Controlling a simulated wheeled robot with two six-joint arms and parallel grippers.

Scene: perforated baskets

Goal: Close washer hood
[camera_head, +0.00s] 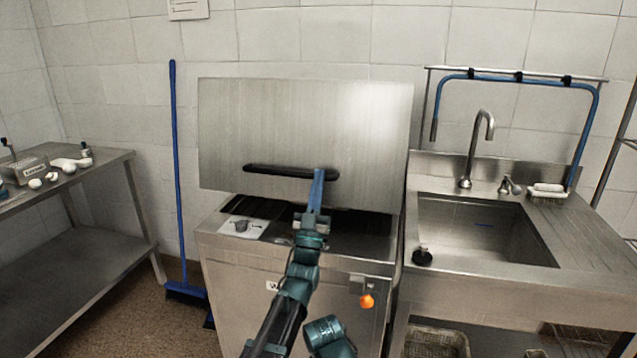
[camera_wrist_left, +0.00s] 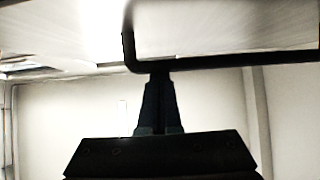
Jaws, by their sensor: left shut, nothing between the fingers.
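The washer hood (camera_head: 305,120) is a wide brushed-steel panel, raised above the steel washer body (camera_head: 225,255), with a dark opening visible below it. A long black handle (camera_head: 265,170) runs across the hood's lower front; it also shows as a dark bar in the left wrist view (camera_wrist_left: 230,60). My left gripper (camera_head: 319,173) is shut and empty, its blue fingertips at the right part of the handle. In the left wrist view the fingertips (camera_wrist_left: 159,78) meet the bar's underside or lie just in front; I cannot tell whether they touch. My right gripper is not in view.
A steel sink (camera_head: 480,230) with a tap (camera_head: 478,135) and blue hose (camera_head: 590,120) stands close on the right. A steel table (camera_head: 100,172) with small items is farther left.

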